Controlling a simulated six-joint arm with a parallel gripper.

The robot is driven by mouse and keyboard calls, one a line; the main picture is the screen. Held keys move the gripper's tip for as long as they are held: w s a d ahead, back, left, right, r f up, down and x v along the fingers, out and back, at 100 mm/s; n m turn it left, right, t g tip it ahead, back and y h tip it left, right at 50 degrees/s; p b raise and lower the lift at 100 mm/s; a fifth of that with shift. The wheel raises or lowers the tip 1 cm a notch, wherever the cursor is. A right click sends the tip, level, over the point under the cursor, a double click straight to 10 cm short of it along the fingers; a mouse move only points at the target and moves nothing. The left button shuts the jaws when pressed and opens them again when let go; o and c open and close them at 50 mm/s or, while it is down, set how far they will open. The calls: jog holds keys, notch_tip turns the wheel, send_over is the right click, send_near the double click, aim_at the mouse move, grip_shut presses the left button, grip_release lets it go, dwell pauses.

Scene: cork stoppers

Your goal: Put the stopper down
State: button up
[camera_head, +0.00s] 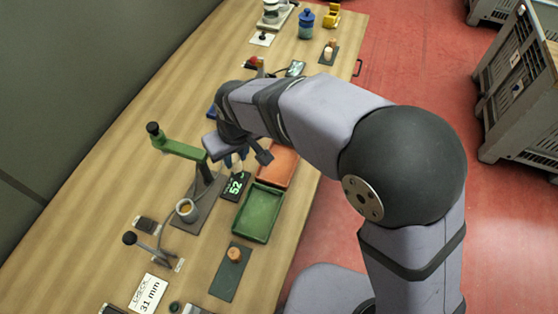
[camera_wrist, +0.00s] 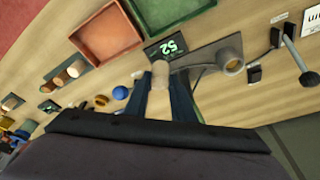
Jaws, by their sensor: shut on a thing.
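My gripper (camera_wrist: 172,80) is shut on a pale tan cork stopper (camera_wrist: 158,98), which stands between its two dark blue fingers in the wrist view. In the head view my gripper (camera_head: 236,160) hangs above the bench, close to the display reading 52 (camera_head: 236,186); the held stopper is hard to make out there, partly hidden by my arm. The display also shows just beyond the fingertips in the wrist view (camera_wrist: 166,48). Whether the held stopper touches anything below is not clear.
A green tray (camera_head: 240,226) and an orange-red tray (camera_head: 291,167) lie right of the display. A green-armed press (camera_head: 178,148) with a round cup (camera_head: 185,212) stands left. Another stopper (camera_head: 234,254) sits on a dark mat (camera_head: 224,284). A card reads 31 mm (camera_head: 149,294).

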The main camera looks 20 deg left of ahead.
jog(key=w+d+r+m+p, duration=0.1)
jog(key=w+d+m+p, duration=0.1)
jog(key=w+d, duration=0.5)
jog(key=w+d+r+m+t+h+p, duration=0.1)
jog(key=w+d+m, duration=0.15)
jog(key=d, duration=0.85)
jog(key=w+d+r+m+p, duration=0.1)
jog(key=w+d+m+p, duration=0.2)
jog(key=d, duration=0.7)
jog(key=s+a+f+n+b, duration=0.2)
jog(key=a+b, duration=0.6)
jog(key=a, duration=1.2)
jog(key=shift+m, duration=0.35)
jog(key=shift+s+a+f+p, duration=0.1)
jog(key=shift+f+p, duration=0.45)
jog(key=shift+f, duration=1.6)
jog(key=shift+s+f+p, duration=0.1)
jog(key=shift+f+p, duration=0.4)
jog(key=shift+f, duration=1.6)
jog(key=shift+f+p, duration=0.3)
jog(key=shift+f, duration=0.95)
jog(key=shift+f, duration=0.1)
